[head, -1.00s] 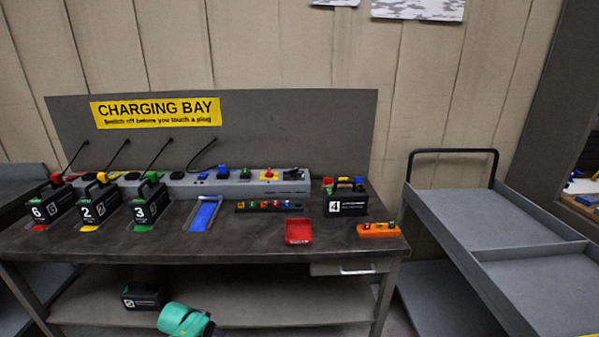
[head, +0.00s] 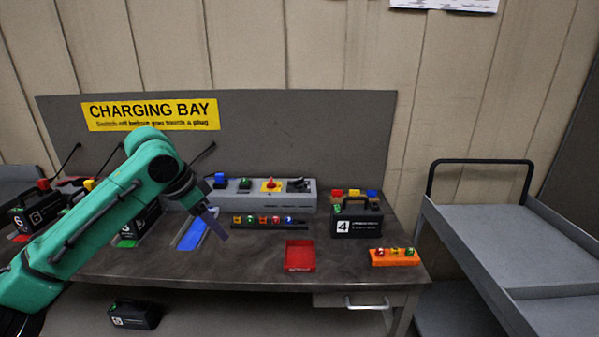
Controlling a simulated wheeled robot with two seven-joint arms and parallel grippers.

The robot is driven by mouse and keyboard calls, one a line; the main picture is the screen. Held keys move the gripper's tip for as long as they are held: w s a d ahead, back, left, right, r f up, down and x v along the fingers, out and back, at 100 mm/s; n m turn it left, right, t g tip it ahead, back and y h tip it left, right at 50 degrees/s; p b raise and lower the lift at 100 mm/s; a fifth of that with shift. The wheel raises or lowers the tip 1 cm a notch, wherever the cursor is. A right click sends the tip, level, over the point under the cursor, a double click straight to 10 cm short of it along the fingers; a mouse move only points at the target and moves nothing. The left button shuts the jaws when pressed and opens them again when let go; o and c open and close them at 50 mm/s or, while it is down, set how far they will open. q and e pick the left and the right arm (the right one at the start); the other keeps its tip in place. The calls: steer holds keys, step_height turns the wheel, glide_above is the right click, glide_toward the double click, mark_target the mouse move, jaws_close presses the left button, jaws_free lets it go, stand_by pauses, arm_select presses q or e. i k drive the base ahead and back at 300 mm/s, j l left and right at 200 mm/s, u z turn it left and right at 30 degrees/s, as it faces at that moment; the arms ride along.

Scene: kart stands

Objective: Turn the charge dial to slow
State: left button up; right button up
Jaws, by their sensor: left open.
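A grey control strip (head: 310,202) runs along the back of the bench. At its right end is a black knob (head: 298,184), which looks like the charge dial; its setting is too small to read. Left of it, a red knob (head: 270,183) sits on a yellow plate. My left arm reaches in from the left, and my left gripper (head: 214,224) is open and empty above the bench by the blue slot, left of the black knob and apart from it. My right gripper is not in view.
Battery 4 (head: 357,226), a red tray (head: 299,257), an orange block with coloured pieces (head: 394,258) and a dark rack of coloured pieces (head: 268,222) are on the bench. My left arm hides part of the batteries at left. A grey cart (head: 500,250) stands at right.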

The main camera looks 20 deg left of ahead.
mark_target(298, 185)
steer(key=i, duration=1.5)
